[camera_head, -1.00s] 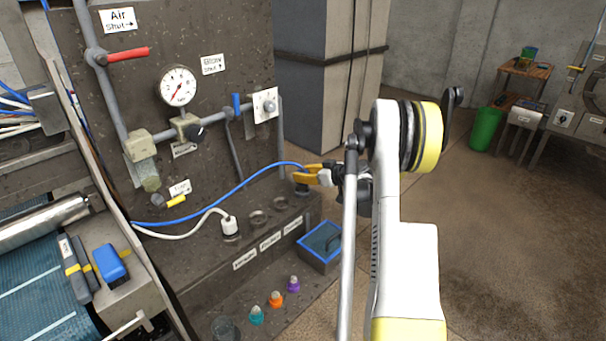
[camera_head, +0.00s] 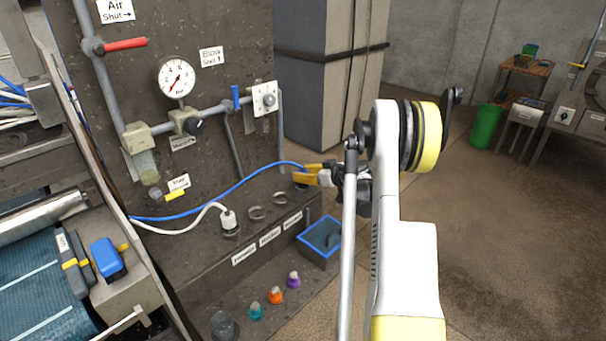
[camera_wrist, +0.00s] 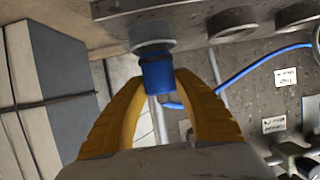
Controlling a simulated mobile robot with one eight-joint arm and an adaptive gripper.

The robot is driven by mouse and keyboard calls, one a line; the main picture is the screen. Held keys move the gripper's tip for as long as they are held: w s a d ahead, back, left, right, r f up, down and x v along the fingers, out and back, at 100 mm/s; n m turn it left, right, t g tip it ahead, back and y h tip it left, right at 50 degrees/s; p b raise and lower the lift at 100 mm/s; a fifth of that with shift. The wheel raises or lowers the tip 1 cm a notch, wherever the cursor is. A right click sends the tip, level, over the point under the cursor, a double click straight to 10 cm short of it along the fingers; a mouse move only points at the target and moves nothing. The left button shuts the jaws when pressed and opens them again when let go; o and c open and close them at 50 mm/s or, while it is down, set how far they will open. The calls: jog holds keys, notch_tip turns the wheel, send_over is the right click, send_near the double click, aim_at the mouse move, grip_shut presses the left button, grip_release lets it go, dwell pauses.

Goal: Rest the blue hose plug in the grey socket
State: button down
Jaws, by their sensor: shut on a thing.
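My gripper (camera_head: 308,174) is at the right end of the dark ledge, its yellow fingers shut on the blue hose plug. In the wrist view the fingers (camera_wrist: 160,88) close around the blue plug (camera_wrist: 157,74). The plug's dark end meets the pale ring of the grey socket (camera_wrist: 150,18); I cannot tell how deep it sits. In the head view the gripper mostly hides this socket. The blue hose (camera_head: 235,187) runs left from the plug.
Two open round sockets (camera_head: 257,213) and a white plug (camera_head: 229,219) in another line the ledge to the left. A blue-rimmed bin (camera_head: 320,237) stands below the gripper. A pipe (camera_head: 281,130) stands behind.

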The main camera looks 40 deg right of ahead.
jog(key=c, duration=1)
grip_release()
jog(key=shift+o, duration=0.2)
jog(key=v, duration=1.2)
